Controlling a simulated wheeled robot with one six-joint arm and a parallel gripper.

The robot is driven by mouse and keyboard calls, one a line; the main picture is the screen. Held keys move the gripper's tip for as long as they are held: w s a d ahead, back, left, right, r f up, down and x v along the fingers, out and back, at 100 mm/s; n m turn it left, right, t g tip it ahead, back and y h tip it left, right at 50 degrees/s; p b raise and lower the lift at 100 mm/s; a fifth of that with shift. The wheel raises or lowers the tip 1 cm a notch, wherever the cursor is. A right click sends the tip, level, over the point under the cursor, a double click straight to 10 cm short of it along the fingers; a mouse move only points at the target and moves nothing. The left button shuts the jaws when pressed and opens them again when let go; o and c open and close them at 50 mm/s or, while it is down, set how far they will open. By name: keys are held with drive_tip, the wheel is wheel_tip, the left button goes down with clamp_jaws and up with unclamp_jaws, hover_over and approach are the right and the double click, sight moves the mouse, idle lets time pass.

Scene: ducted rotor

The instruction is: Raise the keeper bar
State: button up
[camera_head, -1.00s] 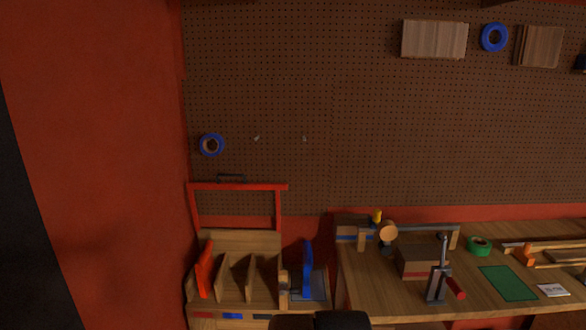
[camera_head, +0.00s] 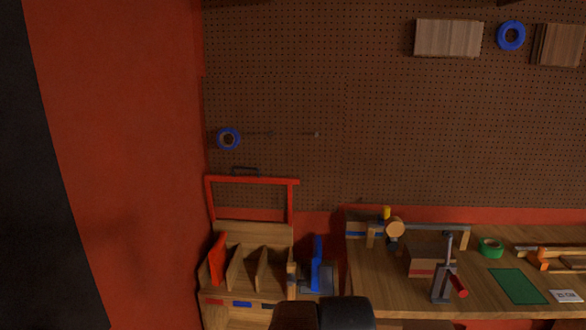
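A red bar (camera_head: 252,181) with two red legs and a dark handle (camera_head: 245,170) stands upright at the back of a wooden divided rack (camera_head: 243,293), left of centre. It looks like the keeper bar, though nothing labels it. It is above the slots, clear of the panels. The rack holds a tilted red panel (camera_head: 217,259) and wooden dividers. A blue upright piece (camera_head: 317,265) stands beside it on the right. A dark rounded part of mine shows at the bottom centre, but my gripper fingers are not visible.
A red wall (camera_head: 120,160) is close on the left. A brown pegboard (camera_head: 330,90) stands behind.

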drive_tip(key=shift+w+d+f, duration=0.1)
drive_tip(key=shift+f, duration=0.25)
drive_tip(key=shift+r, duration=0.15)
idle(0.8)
